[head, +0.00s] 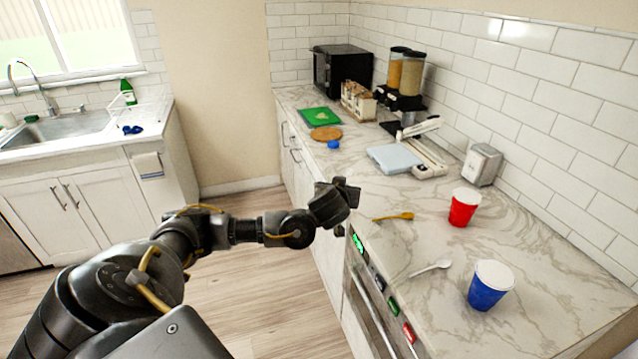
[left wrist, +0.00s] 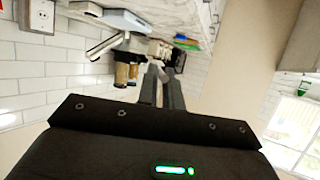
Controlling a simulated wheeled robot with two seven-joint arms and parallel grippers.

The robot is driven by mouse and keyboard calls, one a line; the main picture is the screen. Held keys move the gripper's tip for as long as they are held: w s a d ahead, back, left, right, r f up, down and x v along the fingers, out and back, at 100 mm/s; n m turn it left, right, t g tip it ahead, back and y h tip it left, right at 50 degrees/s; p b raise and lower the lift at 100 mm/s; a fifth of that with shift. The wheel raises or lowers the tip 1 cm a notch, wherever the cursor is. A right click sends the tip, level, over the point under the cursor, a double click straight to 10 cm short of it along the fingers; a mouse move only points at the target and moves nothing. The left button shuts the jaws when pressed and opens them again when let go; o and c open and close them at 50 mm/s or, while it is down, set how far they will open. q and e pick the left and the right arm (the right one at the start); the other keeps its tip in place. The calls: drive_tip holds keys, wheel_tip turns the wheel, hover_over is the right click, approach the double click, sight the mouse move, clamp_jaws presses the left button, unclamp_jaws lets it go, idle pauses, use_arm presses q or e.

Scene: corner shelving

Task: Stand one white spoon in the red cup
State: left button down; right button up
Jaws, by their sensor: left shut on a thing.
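The red cup (head: 463,207) stands upright on the marble counter near the tiled wall and has a white top. A white spoon (head: 430,268) lies on the counter nearer the front edge, left of a blue cup. My left gripper (head: 346,191) is over the counter's front edge, apart from the red cup and the lying white spoon. In the left wrist view its fingers (left wrist: 163,75) are close together. What they hold cannot be made out. My right gripper is not in view.
A yellow spoon (head: 393,216) lies left of the red cup. The blue cup (head: 490,285) stands nearer. A napkin dispenser (head: 482,164), a pale blue scale (head: 393,158) and a cereal dispenser (head: 411,73) stand farther back. The counter's near right part is clear.

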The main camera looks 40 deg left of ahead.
use_arm(q)
drive_tip(key=s+d+r+m+h, duration=0.2)
drive_tip(key=d+r, duration=0.1)
drive_tip(key=d, duration=0.4)
drive_tip(key=s+d+r+m+t+h+b, duration=0.1)
drive_tip(key=s+d+r+h, duration=0.1)
drive_tip(key=d, duration=0.5)
drive_tip(key=s+d+r+m+h+b, duration=0.1)
drive_tip(key=s+d+r+m+h, duration=0.1)
drive_tip(key=d+r, duration=0.3)
drive_tip(key=shift+s+d+m+t, duration=0.3)
drive_tip(key=shift+s+d+t, duration=0.15)
drive_tip(key=shift+d, duration=0.5)
